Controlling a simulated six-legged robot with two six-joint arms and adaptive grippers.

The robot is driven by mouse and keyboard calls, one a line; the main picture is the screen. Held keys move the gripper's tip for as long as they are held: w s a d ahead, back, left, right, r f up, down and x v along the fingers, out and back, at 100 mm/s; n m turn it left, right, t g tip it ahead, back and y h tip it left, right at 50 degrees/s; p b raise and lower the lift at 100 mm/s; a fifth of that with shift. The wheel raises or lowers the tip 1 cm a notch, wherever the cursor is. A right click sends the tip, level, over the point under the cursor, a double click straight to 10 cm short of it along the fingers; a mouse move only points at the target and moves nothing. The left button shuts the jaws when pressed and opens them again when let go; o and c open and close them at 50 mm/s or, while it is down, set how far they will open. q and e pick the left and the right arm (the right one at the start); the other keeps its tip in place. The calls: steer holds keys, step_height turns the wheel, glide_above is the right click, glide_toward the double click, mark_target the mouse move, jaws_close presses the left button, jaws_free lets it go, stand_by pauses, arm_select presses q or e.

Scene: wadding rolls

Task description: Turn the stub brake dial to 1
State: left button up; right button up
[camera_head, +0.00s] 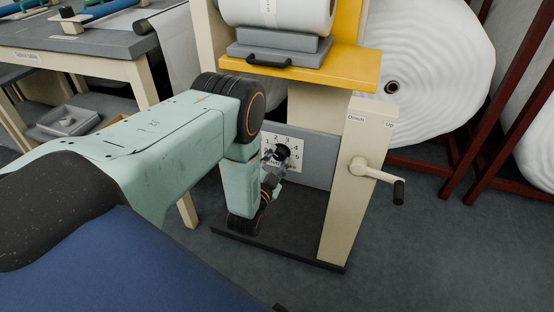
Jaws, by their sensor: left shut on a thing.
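The stub brake dial (282,151) is a small black knob on a white numbered plate (298,144) fixed to a grey panel of the cream and yellow stand. The figures 1 to 5 run around the knob, partly covered. My left gripper (276,158) reaches the dial from the left and is shut on the knob. My wrist hides the plate's lower left part. The knob's pointer is too small to read. My right gripper is not in view.
A crank handle (378,178) marked Down and Up sticks out from the stand's right post. A yellow shelf (345,68) with a white roll sits above the dial. Large wadding rolls (430,75) stand in dark red racks at right. Floor at front right is clear.

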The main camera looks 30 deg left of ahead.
arm_select(q)
steer(key=o, duration=1.2)
steer(key=shift+c, duration=0.2)
steer(key=v, duration=1.2)
